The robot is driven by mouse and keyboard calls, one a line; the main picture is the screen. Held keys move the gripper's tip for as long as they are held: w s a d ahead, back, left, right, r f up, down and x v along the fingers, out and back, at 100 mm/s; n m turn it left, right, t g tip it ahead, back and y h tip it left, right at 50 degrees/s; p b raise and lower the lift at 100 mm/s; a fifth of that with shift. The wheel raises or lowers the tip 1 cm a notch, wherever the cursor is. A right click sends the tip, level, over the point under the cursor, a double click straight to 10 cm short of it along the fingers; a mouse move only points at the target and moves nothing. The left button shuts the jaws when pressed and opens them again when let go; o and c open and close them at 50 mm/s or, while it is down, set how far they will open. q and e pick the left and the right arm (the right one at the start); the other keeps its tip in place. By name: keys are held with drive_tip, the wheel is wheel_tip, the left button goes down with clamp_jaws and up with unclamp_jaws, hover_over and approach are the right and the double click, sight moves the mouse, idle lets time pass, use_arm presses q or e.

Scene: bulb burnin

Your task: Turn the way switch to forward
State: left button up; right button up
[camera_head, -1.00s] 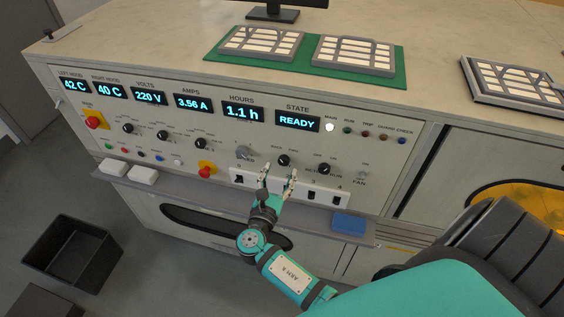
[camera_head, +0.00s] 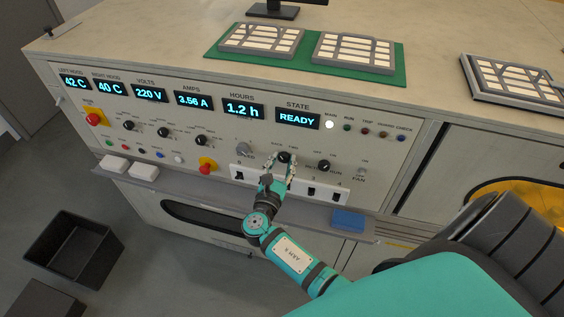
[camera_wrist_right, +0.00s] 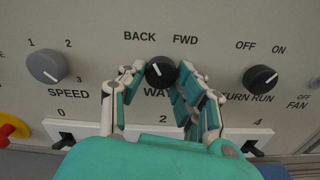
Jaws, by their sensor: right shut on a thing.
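The way switch is a round black knob (camera_wrist_right: 160,71) on the panel, between the BACK and FWD labels and above the partly covered word WAY. Its white pointer mark appears to lean up and left, on the BACK side. In the head view the knob (camera_head: 284,157) shows just beyond my fingertips. My right gripper (camera_wrist_right: 158,80) is shut on the knob, one teal finger on each side; it also shows in the head view (camera_head: 278,170). My left gripper is in neither view.
The grey SPEED knob (camera_wrist_right: 47,66) is to the left and the black TURN/RUN knob (camera_wrist_right: 260,78) to the right. A white switch strip (camera_head: 325,193) lies just below. A red stop button (camera_head: 206,168) is further left. The state display (camera_head: 297,119) reads READY.

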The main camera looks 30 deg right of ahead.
clamp_jaws()
drive_tip(key=m+b, duration=0.3)
drive_tip(key=shift+f, duration=0.2)
drive_tip(key=m+b, duration=0.4)
drive_tip(key=shift+m, duration=0.3)
drive_tip(key=shift+a+r+m+b, duration=0.1)
drive_tip(key=shift+m+b, duration=1)
drive_tip(key=shift+b, duration=0.15)
drive_tip(key=shift+w+r+m+b, duration=0.1)
drive_tip(key=shift+r+m+b, duration=0.05)
drive_tip(key=shift+m+b, duration=0.95)
drive_tip(key=o, duration=1.1)
unclamp_jaws()
drive_tip(key=shift+r, duration=0.1)
